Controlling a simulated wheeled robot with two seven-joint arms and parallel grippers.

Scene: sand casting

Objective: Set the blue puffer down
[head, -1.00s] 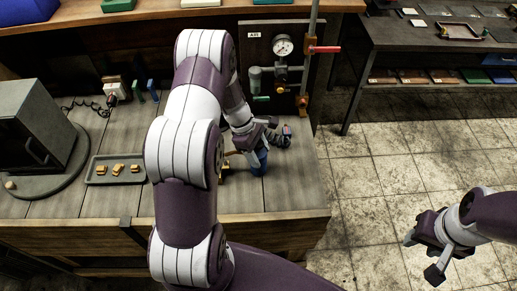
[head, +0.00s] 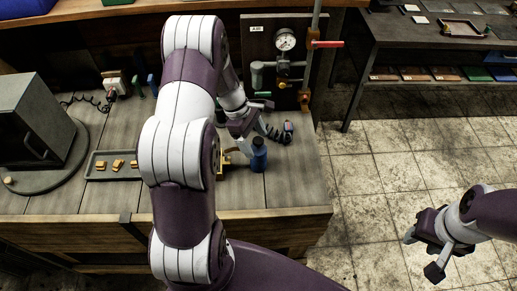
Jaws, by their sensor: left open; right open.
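The blue puffer (head: 259,158) is a small blue bottle with a dark top. It stands upright on the wooden bench near its right front part. My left gripper (head: 243,130) is open, just above and behind the puffer, and appears apart from it; the arm hides part of the bench to the left. My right gripper (head: 424,252) is open and empty over the tiled floor at the lower right.
A brass-coloured piece (head: 224,162) is partly hidden beside the puffer. A grey tray (head: 97,174) holds several small brass pieces. A gauge panel (head: 256,45) stands at the back.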

